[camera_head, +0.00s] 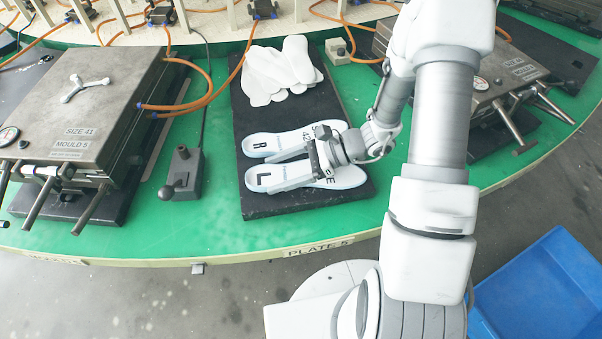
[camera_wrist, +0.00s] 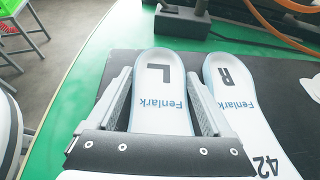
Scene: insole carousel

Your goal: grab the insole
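A white insole marked L (camera_head: 264,182) lies flat on a black plate (camera_head: 222,205), nearer the front edge. It also shows in the wrist view (camera_wrist: 160,110). A second white insole marked R (camera_head: 258,145) lies beside it; its "42" end is partly hidden by my gripper in the head view, and it shows at the right in the wrist view (camera_wrist: 229,85). My gripper (camera_head: 288,171) is low over the L insole. In the wrist view its two fingers (camera_wrist: 161,80) are apart, one along each side of the L insole. I cannot tell whether they touch it.
White insole-shaped sheets (camera_head: 280,70) lie at the back of the plate. A closed metal mould (camera_head: 95,105) stands left, another mould (camera_head: 505,80) right behind my arm. A small lever box (camera_head: 182,172) stands left of the plate. A blue bin (camera_head: 545,285) is on the floor at lower right.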

